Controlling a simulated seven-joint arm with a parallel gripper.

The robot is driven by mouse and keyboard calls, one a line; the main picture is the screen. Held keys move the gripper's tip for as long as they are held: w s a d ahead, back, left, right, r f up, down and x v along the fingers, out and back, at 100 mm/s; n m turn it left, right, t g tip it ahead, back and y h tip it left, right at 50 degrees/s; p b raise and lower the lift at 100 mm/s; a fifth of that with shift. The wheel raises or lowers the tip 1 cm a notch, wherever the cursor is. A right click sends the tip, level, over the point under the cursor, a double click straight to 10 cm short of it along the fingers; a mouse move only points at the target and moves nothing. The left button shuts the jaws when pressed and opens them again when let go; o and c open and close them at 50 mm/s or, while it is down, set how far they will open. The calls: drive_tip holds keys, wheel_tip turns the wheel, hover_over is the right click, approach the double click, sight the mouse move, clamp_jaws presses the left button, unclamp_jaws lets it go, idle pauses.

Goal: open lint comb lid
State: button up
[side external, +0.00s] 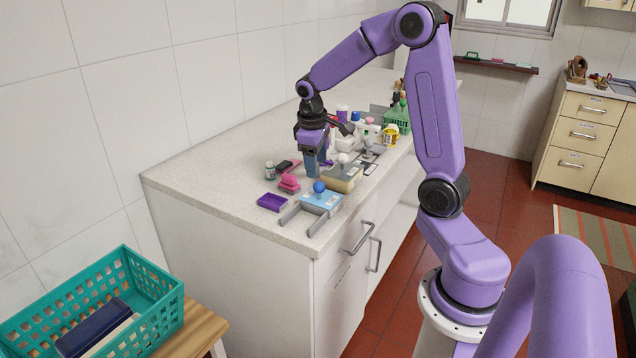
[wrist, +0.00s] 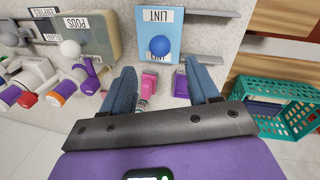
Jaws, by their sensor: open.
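A light blue lid (wrist: 147,39) labelled LINT, with a round blue knob (wrist: 160,45), is at the top middle of the wrist view. In the side view the lid (side external: 328,200) lies near the counter's front corner, with its blue knob (side external: 319,187) upright. It appears closed. My gripper (side external: 311,172) points down above the counter, behind and slightly left of the knob. In the wrist view my gripper (wrist: 160,78) has its two blue fingers apart, with nothing between them. The knob lies beyond the fingertips, untouched. No comb can be made out.
A beige box labelled PODS (wrist: 99,24) with a pale knob stands beside the lid. A pink brush-like item (side external: 289,183) and a purple block (side external: 272,202) lie nearby. Grey rails (side external: 290,214) flank the lid. Bottles crowd the counter's far part; a teal basket (side external: 169,308) sits lower left.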

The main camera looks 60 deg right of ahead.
sight(318, 182)
drive_tip(key=f, duration=0.3)
drive_tip(key=d+f, duration=0.1)
drive_tip(key=f, duration=0.3)
drive_tip(key=shift+w+d+f, duration=0.15)
drive_tip(key=shift+d, duration=0.05)
